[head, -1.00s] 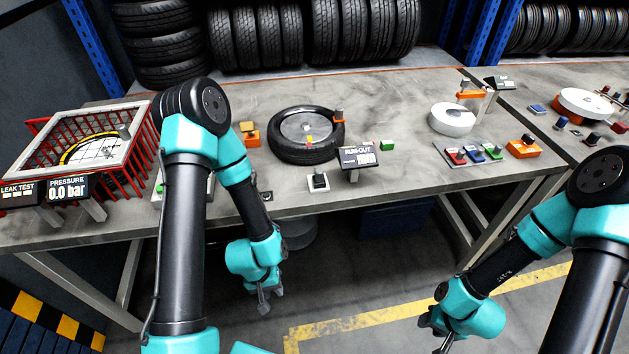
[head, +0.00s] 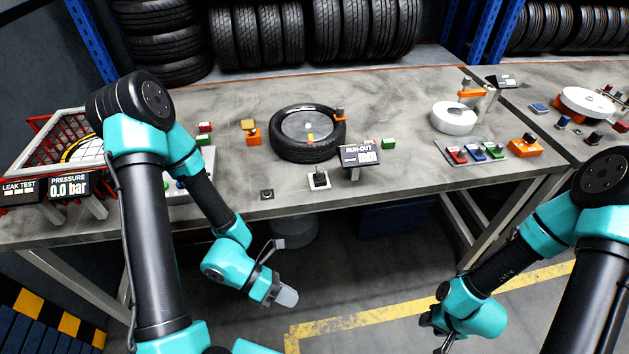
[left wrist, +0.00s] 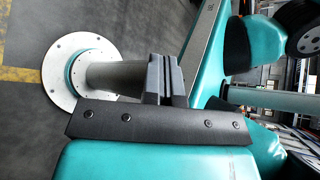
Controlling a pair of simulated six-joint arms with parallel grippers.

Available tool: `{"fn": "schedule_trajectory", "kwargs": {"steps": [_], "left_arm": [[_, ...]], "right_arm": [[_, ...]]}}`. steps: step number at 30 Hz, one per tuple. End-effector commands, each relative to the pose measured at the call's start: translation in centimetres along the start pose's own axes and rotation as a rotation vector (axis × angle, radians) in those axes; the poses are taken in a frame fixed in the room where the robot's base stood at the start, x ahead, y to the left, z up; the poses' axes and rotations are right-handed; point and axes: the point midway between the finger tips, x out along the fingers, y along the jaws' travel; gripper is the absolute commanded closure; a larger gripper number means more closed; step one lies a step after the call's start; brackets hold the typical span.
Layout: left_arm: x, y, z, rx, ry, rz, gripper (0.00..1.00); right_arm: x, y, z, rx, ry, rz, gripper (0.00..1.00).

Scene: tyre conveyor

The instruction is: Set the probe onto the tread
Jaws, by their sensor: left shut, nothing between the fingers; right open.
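A black tyre (head: 296,154) with a grey wheel lies flat on the bench. A small orange and dark device (head: 339,115), apparently the probe, stands at the tyre's right edge. I cannot tell whether its tip touches the tread. My left gripper (head: 288,298) is shut and empty, low in front of the bench and well away from the tyre. Its closed dark fingers (left wrist: 165,80) also show in the left wrist view. My right gripper (head: 432,325) is open, low at the right in front of the bench, also far from the tyre.
A RUN-OUT display (head: 360,156) and a black switch on a white base (head: 319,179) stand in front of the tyre. A red cage (head: 35,140) is at left. A white disc (head: 453,118) and a button panel (head: 472,153) are at right. Tyres are racked behind.

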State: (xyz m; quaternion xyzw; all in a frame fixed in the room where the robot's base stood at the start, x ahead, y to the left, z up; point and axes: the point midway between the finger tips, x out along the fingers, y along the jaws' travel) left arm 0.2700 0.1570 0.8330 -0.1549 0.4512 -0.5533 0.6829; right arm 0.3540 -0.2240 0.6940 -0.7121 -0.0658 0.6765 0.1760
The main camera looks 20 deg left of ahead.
Motion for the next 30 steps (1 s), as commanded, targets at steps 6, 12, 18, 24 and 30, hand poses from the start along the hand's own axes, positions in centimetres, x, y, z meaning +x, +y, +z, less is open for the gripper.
{"fn": "schedule_trajectory", "kwargs": {"steps": [6, 12, 18, 24, 30], "left_arm": [[-1.4, 0.3, 5.9, -0.33, -0.321, 0.005, 1.0], [-4.4, 1.9, 11.2, -0.582, -0.646, -0.013, 1.0], [-8.7, 4.0, 15.1, -0.754, -0.954, -0.048, 1.0], [-11.2, 5.2, 16.6, -0.818, -1.11, -0.073, 1.0], [-11.5, 5.2, 16.8, -0.824, -1.127, -0.077, 1.0]], "right_arm": [[0.0, 0.0, 0.0, 0.0, 0.0, 0.0, 0.57], [0.0, 0.0, 0.0, 0.0, 0.0, 0.0, 0.57], [0.0, 0.0, 0.0, 0.0, 0.0, 0.0, 0.57], [0.0, 0.0, 0.0, 0.0, 0.0, 0.0, 0.57], [0.0, 0.0, 0.0, 0.0, 0.0, 0.0, 0.57]]}}
